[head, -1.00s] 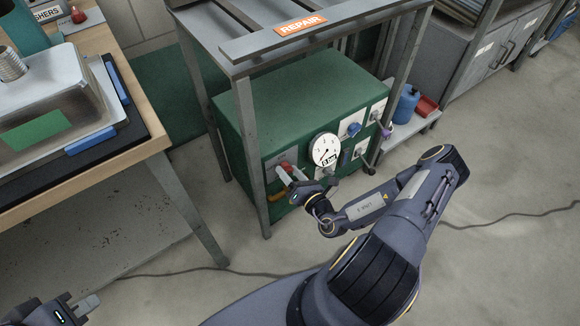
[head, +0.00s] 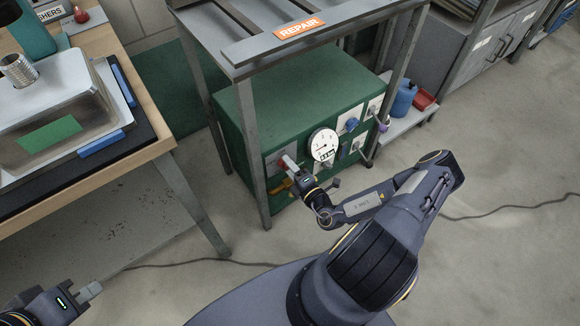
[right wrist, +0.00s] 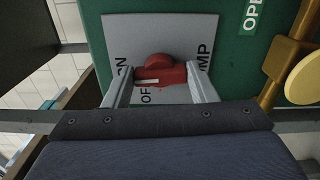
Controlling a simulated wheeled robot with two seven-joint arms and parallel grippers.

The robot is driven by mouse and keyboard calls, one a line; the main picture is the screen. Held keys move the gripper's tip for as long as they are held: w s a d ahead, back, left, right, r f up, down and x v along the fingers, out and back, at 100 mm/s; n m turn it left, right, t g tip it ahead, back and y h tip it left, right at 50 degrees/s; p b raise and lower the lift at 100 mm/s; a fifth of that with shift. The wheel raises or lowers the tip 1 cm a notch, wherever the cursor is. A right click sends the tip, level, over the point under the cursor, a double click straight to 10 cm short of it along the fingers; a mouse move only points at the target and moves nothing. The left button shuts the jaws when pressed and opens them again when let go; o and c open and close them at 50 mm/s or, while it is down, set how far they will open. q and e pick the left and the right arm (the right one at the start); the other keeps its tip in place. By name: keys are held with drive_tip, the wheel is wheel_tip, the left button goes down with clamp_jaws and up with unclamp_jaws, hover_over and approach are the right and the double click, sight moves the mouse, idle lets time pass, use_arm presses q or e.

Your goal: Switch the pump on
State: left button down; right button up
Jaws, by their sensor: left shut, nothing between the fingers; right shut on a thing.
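The green pump unit (head: 245,125) stands under the grey rack. Its red rotary switch (right wrist: 160,72) sits on a white plate (right wrist: 190,30) lettered ON, OFF and PUMP, partly covered. My right gripper (right wrist: 160,88) has its fingers on both sides of the red switch and is shut on it. The switch's white mark lies left of its middle in the right wrist view. In the head view my right gripper (head: 290,164) hides most of the switch. My left gripper (head: 93,290) is shut and empty at the lower left, far from the unit.
A round gauge (head: 323,145) and blue knob (head: 352,125) are right of the switch. A brass-coloured lever (right wrist: 285,65) is close to my right fingers. Rack legs (head: 251,155) flank the unit. A workbench (head: 150,150) stands left; open floor lies in front.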

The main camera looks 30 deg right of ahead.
drive_tip(key=shift+m, duration=0.6)
drive_tip(key=o, duration=1)
drive_tip(key=shift+s, duration=0.1)
drive_tip(key=s, duration=0.5)
drive_tip(key=s+p, duration=0.1)
drive_tip(key=s, duration=0.1)
drive_tip(key=shift+s+d, duration=0.3)
